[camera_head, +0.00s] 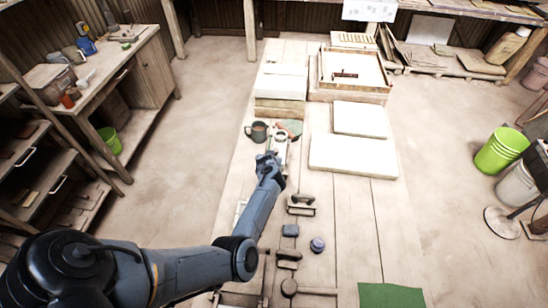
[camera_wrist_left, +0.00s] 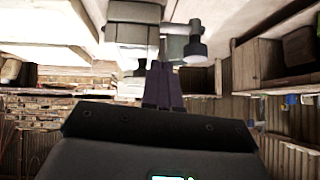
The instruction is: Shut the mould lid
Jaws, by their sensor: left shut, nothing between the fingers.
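Farther back are a pale stacked block (camera_head: 283,80) and a shallow wooden frame (camera_head: 353,70) with a dark handle-like bar. I cannot tell which of these is the mould lid. My right gripper is out of view.
Hand tools with handles (camera_head: 301,205), a dark block (camera_head: 290,230), a small blue round item (camera_head: 317,245) and a green mat (camera_head: 391,295) lie on the near table. A workbench (camera_head: 130,65) stands left. Bare table boards lie right of the tools.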

